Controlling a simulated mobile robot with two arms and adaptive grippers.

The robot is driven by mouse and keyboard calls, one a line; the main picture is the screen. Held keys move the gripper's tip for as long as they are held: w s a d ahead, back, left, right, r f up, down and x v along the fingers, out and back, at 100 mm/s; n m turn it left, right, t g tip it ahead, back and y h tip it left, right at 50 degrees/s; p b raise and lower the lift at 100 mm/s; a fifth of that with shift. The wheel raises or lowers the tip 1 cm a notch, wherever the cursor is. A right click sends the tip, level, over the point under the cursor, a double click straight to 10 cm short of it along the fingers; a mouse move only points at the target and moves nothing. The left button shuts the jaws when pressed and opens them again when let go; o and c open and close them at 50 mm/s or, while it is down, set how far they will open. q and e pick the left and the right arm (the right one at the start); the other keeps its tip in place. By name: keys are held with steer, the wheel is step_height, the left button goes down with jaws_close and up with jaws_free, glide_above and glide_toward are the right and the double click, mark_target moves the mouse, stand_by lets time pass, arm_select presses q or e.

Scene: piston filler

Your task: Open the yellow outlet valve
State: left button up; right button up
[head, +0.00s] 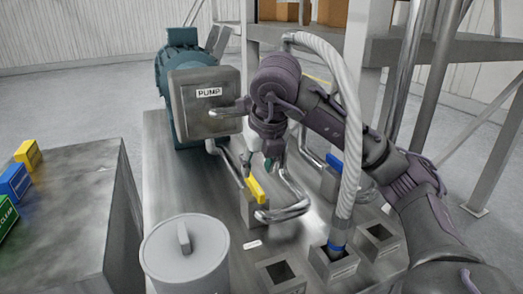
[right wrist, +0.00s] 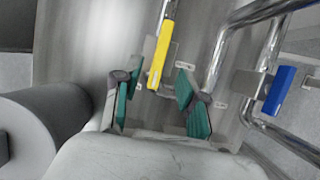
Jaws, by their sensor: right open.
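The yellow outlet valve handle (head: 255,189) is on the piping in front of the pump, above a small metal block. In the right wrist view, the yellow handle (right wrist: 159,56) reaches from the top toward the space between my fingers. My right gripper (head: 262,164) is open above and slightly behind the handle in the head view. Its green-padded fingers (right wrist: 157,98) stand on either side of the handle's lower end, with gaps on both sides. It holds nothing. My left gripper is not in view.
A blue valve handle (head: 334,161) sits to the right, also in the wrist view (right wrist: 280,90). Bent metal pipes (head: 290,200) and a ribbed hose (head: 350,130) crowd the area. The PUMP box (head: 207,115) is behind left; a grey lidded canister (head: 187,260) is in front.

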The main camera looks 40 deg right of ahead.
steer(key=shift+v, duration=2.7)
